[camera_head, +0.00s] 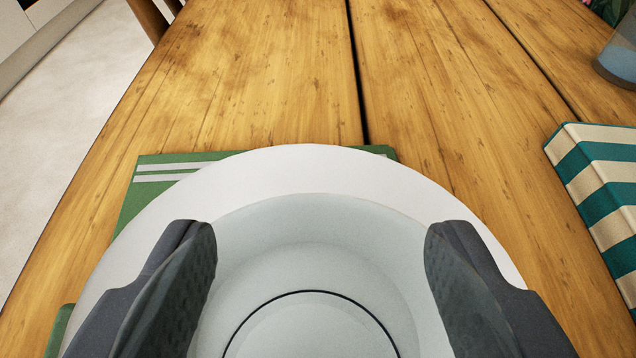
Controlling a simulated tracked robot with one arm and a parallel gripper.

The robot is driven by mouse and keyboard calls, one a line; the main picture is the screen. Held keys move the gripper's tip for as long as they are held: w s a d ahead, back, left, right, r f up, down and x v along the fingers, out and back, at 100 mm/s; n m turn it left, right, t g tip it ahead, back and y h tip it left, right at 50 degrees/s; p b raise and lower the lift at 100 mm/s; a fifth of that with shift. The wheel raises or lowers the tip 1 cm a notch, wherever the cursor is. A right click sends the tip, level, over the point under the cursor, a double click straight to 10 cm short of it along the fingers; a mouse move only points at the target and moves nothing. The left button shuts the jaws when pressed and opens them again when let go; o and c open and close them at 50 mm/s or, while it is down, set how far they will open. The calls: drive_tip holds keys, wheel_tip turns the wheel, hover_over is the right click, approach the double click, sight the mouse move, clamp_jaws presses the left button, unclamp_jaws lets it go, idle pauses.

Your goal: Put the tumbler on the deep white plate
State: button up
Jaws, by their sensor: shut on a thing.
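A wide white plate (310,168) lies below my gripper, and its near part is cut off by the bottom edge. My gripper (320,262) has its two dark fingers set wide apart, left and right, over the plate. Between them is a pale, see-through round shape with a thin dark ring, which I take to be the tumbler (312,262), held by its sides. Its outline blends with the plate's well. I cannot tell whether its bottom touches the plate.
The plate lies on a green cloth or book with pale stripes (150,185) on a wooden table (270,80). A teal-and-cream striped box or book (600,170) is at the right. A bluish glass (618,60) stands at the upper right. The table beyond the plate is clear.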

sight(317, 292)
drive_tip(key=shift+w+f, duration=0.1)
drive_tip(key=shift+w, duration=0.95)
drive_tip(key=shift+f+b, duration=1.15)
drive_tip(key=shift+f, duration=0.65)
drive_tip(key=shift+r, duration=0.1)
drive_tip(key=o, duration=1.1)
drive_tip(key=shift+c, duration=0.2)
drive_tip(key=p+v, duration=0.3)
drive_tip(key=v, duration=0.7)
drive_tip(key=shift+s+r, duration=0.2)
drive_tip(key=shift+r, duration=0.05)
drive_tip(key=shift+s+r+p, duration=0.1)
drive_tip(key=shift+s+p, duration=0.3)
drive_tip(key=shift+s, duration=0.35)
